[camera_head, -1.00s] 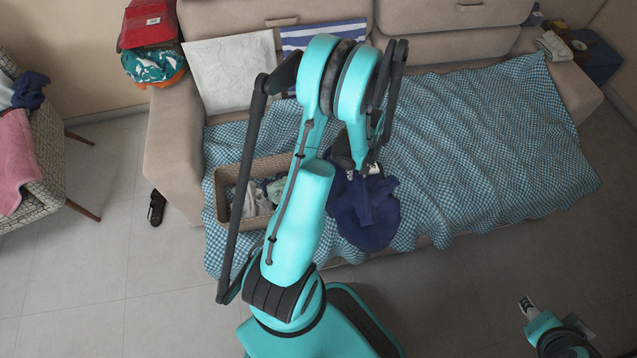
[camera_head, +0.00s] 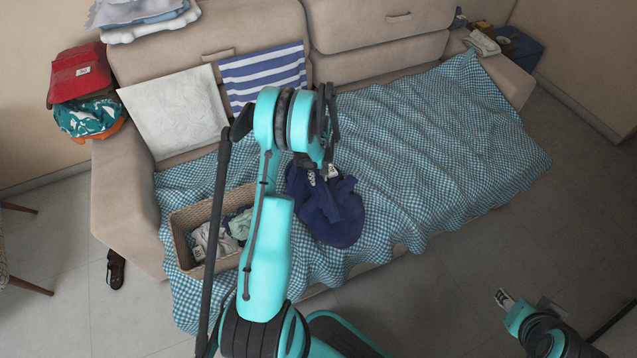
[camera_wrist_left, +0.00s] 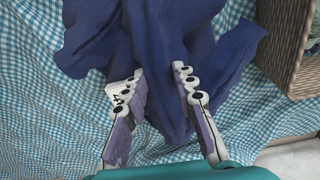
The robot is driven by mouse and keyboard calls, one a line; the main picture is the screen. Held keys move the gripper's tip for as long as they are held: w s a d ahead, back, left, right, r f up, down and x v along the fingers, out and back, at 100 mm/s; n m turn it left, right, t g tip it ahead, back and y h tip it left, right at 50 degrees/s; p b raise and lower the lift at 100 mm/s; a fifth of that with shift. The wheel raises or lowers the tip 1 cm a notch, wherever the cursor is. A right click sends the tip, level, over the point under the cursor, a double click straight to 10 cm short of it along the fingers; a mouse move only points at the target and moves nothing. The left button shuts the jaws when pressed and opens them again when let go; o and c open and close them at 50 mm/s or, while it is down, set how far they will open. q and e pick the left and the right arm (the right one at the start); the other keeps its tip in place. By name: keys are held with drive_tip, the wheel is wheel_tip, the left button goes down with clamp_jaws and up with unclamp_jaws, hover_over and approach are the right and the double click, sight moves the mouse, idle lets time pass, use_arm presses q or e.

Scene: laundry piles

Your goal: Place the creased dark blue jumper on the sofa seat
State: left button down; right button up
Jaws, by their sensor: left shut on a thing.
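The creased dark blue jumper (camera_head: 330,213) hangs in a bunch over the sofa seat (camera_head: 430,160), which is covered by a blue checked throw. My left gripper (camera_head: 322,172) is shut on the jumper's upper part. In the left wrist view the jumper (camera_wrist_left: 160,45) bulges between and beyond the two fingers (camera_wrist_left: 160,88), with checked cloth behind it. I cannot tell whether its lower end touches the seat. My right gripper (camera_head: 503,298) is low at the right, over the floor, and its finger opening is unclear.
A wicker basket (camera_head: 178,238) with clothes stands on the seat just left of the jumper. A white cushion (camera_head: 175,110) and a striped cushion (camera_head: 263,76) lean on the backrest. A red bag (camera_head: 80,72) sits on the left armrest. The seat's right part is clear.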

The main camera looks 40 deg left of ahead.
use_arm(q)
wheel_tip(320, 180, down, 3)
drive_tip(key=shift+r+b, duration=0.15)
drive_tip(key=shift+b, duration=0.35)
drive_tip(key=shift+r, duration=0.1)
drive_tip(key=c, duration=1.2)
unclamp_jaws()
